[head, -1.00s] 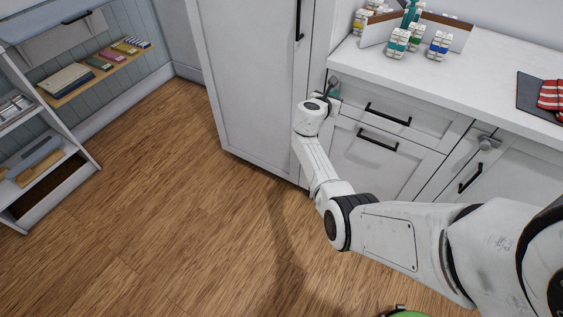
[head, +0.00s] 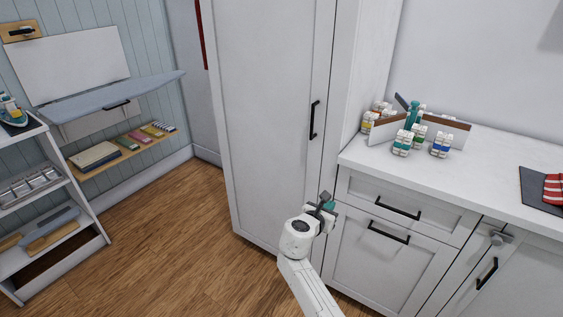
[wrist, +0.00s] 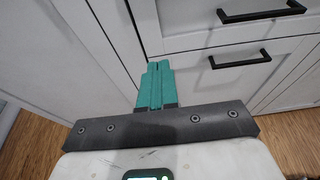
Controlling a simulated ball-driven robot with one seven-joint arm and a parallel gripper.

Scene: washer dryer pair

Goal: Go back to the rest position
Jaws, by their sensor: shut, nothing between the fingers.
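My gripper (head: 328,204) is at the end of my white arm, low in the middle of the head view, in front of the tall white cabinet and the drawers. In the wrist view its two teal fingers (wrist: 156,86) lie together, shut with nothing between them. The fingers point toward the seam between the tall cabinet (head: 268,110) and the drawer unit (head: 385,235). I cannot tell exactly how far the tips are from the fronts.
The white counter (head: 470,180) holds several small jars (head: 402,143) around a divider and a dark mat with a red striped cloth (head: 553,188). A white shelf unit (head: 95,232) and a blue fold-down board (head: 110,98) stand left. Wooden floor (head: 170,240) is clear between.

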